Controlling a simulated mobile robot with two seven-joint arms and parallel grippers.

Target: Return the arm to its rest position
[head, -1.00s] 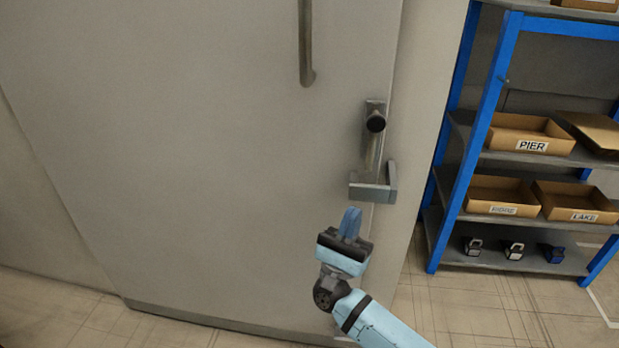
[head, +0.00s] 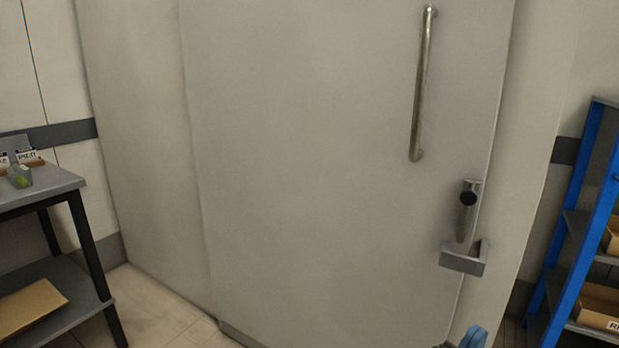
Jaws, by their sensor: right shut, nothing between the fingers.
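My right gripper (head: 473,337) shows only as blue fingertips at the bottom edge, right of the middle. It is shut and empty, below the door's latch and apart from it. The rest of that arm is cut off by the frame. My left gripper is out of view. The large pale door (head: 320,170) fills the middle of the view, and its panel looks closed. It has a long vertical bar handle (head: 421,85).
A grey-topped table (head: 40,187) with black legs stands at the left, with small labelled items on top. Its lower shelf bears a flat brown piece (head: 28,306). A blue shelf rack (head: 583,225) with cardboard boxes stands at the right. Some bare floor (head: 160,305) shows at lower left.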

